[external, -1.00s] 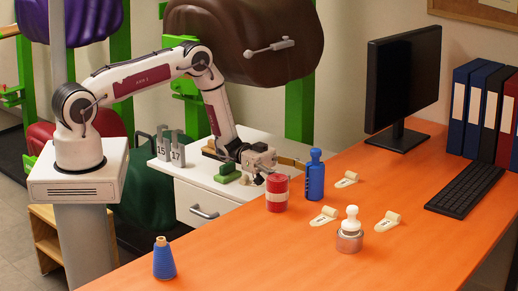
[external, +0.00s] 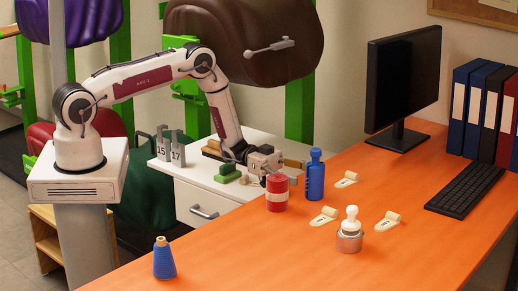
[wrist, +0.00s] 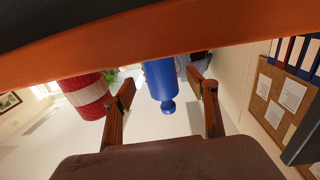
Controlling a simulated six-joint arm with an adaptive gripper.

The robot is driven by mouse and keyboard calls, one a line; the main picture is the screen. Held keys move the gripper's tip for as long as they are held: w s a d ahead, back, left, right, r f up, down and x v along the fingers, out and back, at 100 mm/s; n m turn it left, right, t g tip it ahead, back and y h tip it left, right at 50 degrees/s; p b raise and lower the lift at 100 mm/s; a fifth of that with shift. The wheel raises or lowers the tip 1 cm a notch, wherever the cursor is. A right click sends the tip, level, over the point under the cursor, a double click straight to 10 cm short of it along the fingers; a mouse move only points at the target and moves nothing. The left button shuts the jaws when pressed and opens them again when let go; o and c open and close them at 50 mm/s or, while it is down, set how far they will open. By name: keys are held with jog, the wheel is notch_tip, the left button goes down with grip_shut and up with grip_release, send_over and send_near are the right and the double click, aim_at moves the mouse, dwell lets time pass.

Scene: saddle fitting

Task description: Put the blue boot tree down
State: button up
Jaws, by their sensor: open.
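A blue bottle-shaped piece (external: 315,178) stands upright on the orange table near its back-left edge. I cannot tell for sure that this is the boot tree. It also shows upside down in the wrist view (wrist: 160,78), between my two fingers. My gripper (external: 293,168) is open and level, just left of the blue piece and behind the red can. In the wrist view the gripper (wrist: 165,90) has a finger on each side of the blue piece, with gaps visible. The fingertips' exact depth along it is hard to tell.
A red can (external: 277,193) with a pale band stands close to the gripper. A blue ribbed cone (external: 164,259) stands at front left. The table's front middle is clear.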

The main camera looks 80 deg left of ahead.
aim_at(315, 149)
jog(key=shift+d, duration=0.1)
jog(key=shift+x, duration=2.5)
jog(key=c, duration=1.5)
jog(key=shift+r, duration=0.15)
jog(key=shift+w+r, duration=0.1)
jog(key=shift+r, duration=4.75)
